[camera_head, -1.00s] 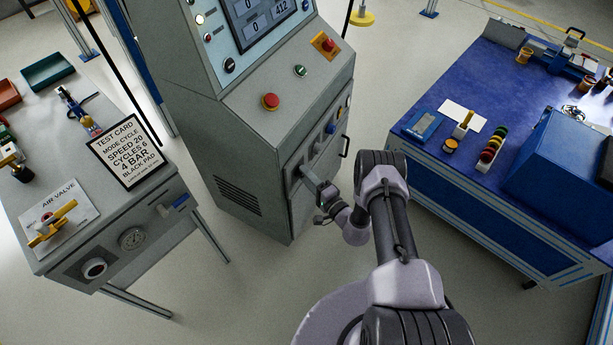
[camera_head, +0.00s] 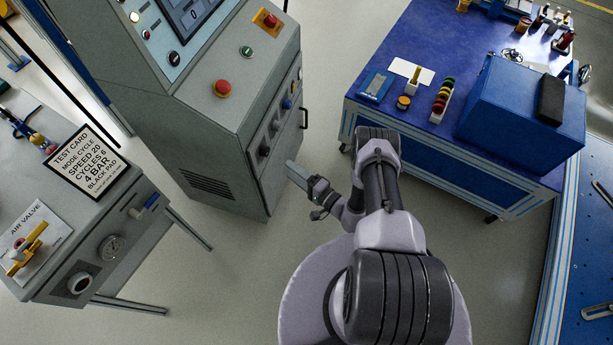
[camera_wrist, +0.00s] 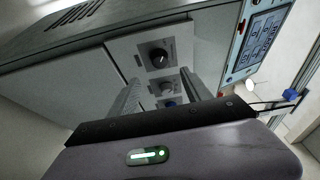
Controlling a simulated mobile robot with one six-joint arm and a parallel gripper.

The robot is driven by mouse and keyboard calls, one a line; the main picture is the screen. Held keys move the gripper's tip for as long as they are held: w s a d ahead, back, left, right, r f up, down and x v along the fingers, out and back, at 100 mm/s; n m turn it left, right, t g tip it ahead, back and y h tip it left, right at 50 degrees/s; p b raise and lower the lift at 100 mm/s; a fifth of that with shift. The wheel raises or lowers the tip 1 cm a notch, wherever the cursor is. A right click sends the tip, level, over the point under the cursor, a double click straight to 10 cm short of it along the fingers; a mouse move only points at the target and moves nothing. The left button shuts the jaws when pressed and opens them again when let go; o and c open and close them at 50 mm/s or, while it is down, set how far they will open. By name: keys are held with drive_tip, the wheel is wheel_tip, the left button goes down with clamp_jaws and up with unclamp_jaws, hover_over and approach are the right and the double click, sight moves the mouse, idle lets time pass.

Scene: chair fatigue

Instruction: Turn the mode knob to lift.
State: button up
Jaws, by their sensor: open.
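The grey machine cabinet carries a row of knobs on its side panel. In the wrist view the nearest dark knob (camera_wrist: 159,58) sits on a pale plate with a white pointer mark. The head view shows the nearest knob (camera_head: 264,150) small and dark. I cannot read which one is the mode knob. My gripper (camera_head: 291,170) is open and empty, apart from the panel at its lower right. In the wrist view its two fingers (camera_wrist: 161,86) show spread apart, with the knobs between and beyond them.
A red button (camera_head: 222,88) sits on the cabinet's sloped top. A blue workbench (camera_head: 455,145) stands to the right, and a grey table with a test card (camera_head: 88,161) to the left. Floor is free between cabinet and workbench. A door handle (camera_head: 305,118) sticks out beyond the knobs.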

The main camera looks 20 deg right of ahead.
drive_tip(key=p+v, duration=0.1)
drive_tip(key=v, duration=0.5)
drive_tip(key=shift+s+d, duration=0.2)
drive_tip(key=shift+s, duration=0.2)
drive_tip(key=w+a+r+n+g+y, duration=0.2)
drive_tip(key=w+r+n+g+y, duration=0.15)
drive_tip(key=r, duration=0.65)
drive_tip(key=w+a+r+n+g+y, duration=0.3)
drive_tip(key=r+g+y, duration=0.1)
drive_tip(key=r, duration=0.5)
drive_tip(key=s+a+r+n+g+h, duration=0.1)
drive_tip(key=s+a+r+g, duration=0.15)
drive_tip(key=r, duration=0.45)
drive_tip(key=s+a+r+n+g, duration=0.1)
drive_tip(key=a+r+n+g, duration=0.1)
drive_tip(key=a+r+g, duration=0.3)
drive_tip(key=s+d+r+m+t+h, duration=0.1)
drive_tip(key=s+r+t+h, duration=0.3)
drive_tip(key=s+r+h, duration=0.8)
drive_tip(key=s+r, duration=0.7)
drive_tip(key=s, duration=0.1)
drive_tip(key=shift+d, duration=0.4)
